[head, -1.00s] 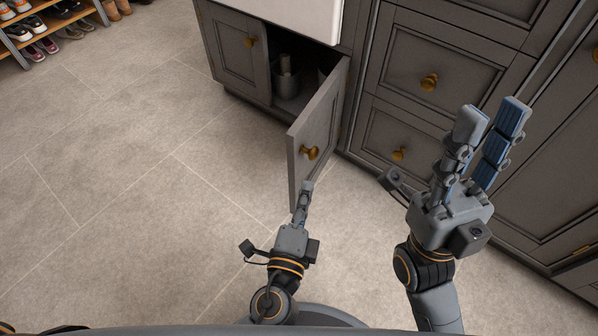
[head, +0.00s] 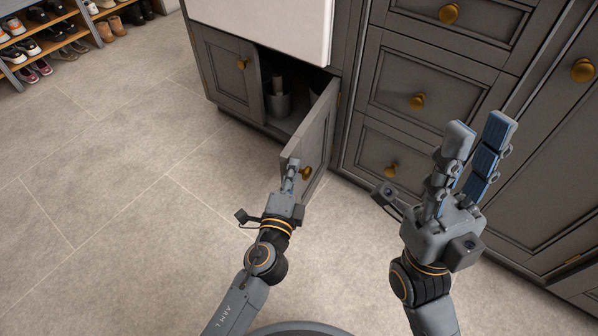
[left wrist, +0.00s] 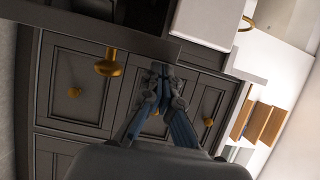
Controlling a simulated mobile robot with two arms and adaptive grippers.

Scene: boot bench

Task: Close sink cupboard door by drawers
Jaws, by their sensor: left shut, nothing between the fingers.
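The sink cupboard door by the drawers (head: 318,140) stands open, swung out into the room, with a brass knob (head: 306,173) near its free edge. My left gripper (head: 291,168) is shut and empty, its fingertips at the door's free edge beside the knob; I cannot tell whether they touch. In the left wrist view the shut fingers (left wrist: 161,75) point at the grey fronts, with a brass knob (left wrist: 109,64) just left of them. My right gripper (head: 476,134) is open and empty, raised in front of the drawers.
The other cupboard door (head: 226,72) is closed. Pots (head: 278,100) stand inside the open cupboard. The drawers (head: 412,85) at right are shut. A shoe rack (head: 40,40) stands at the far left. The tiled floor (head: 130,170) left of the door is clear.

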